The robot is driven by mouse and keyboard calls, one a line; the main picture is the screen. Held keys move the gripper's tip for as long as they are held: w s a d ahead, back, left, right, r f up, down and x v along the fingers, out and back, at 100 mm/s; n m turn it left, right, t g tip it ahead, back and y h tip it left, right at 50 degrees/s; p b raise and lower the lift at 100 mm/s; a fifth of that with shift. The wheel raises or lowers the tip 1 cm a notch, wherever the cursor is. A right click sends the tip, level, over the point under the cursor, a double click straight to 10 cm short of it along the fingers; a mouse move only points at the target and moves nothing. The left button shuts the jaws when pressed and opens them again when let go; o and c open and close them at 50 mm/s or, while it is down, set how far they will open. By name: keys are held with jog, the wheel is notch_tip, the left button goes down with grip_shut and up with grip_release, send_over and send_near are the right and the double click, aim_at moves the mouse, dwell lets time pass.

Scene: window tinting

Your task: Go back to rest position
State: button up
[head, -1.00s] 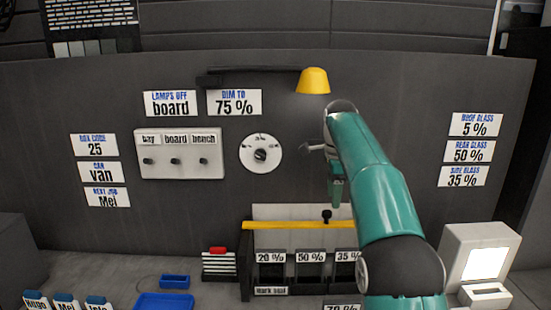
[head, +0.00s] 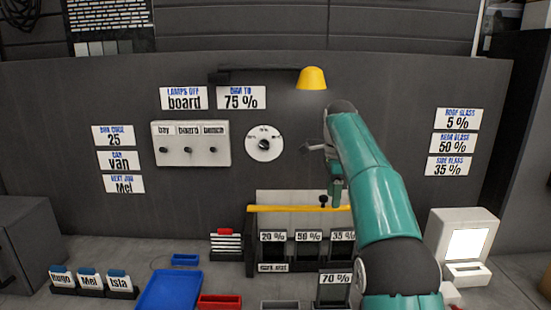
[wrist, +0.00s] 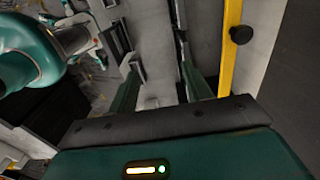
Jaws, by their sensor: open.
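My gripper (head: 335,190) hangs from my teal arm in front of the dark board, just above the yellow bar of the film rack. In the wrist view my gripper (wrist: 158,62) has its two green fingers apart, with nothing between them. The yellow bar (head: 285,208) also runs along the right of the wrist view (wrist: 231,50), beside the fingers, with a black knob (wrist: 241,34) on it. My arm is bent, raised at the elbow, and covers part of the board and bench.
The rack holds film slots marked 20 %, 50 % and 35 % (head: 342,237); a 70 % piece (head: 333,280) stands in front. A blue tray (head: 170,291), a red tray (head: 220,301) and name holders (head: 90,284) lie left. A white device (head: 461,240) stands right. A yellow lamp (head: 312,78) hangs above.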

jog(key=s+r+n+t, duration=0.2)
jog(key=s+n, duration=0.3)
jog(key=s, duration=0.5)
jog(key=s+r+n+t, duration=0.1)
jog(key=s+r+n, duration=0.25)
jog(key=s, duration=0.65)
jog(key=s+f+n+t, duration=0.1)
jog(key=s+f+n, duration=0.3)
jog(key=s+f, duration=0.3)
jog(key=s+f+n+t, duration=0.1)
jog(key=s+f+n, duration=0.4)
jog(key=s, duration=0.7)
notch_tip(320, 180, down, 3)
jog(key=shift+s+r+t, duration=0.15)
jog(key=shift+s+t, duration=0.15)
jog(key=shift+s, duration=0.05)
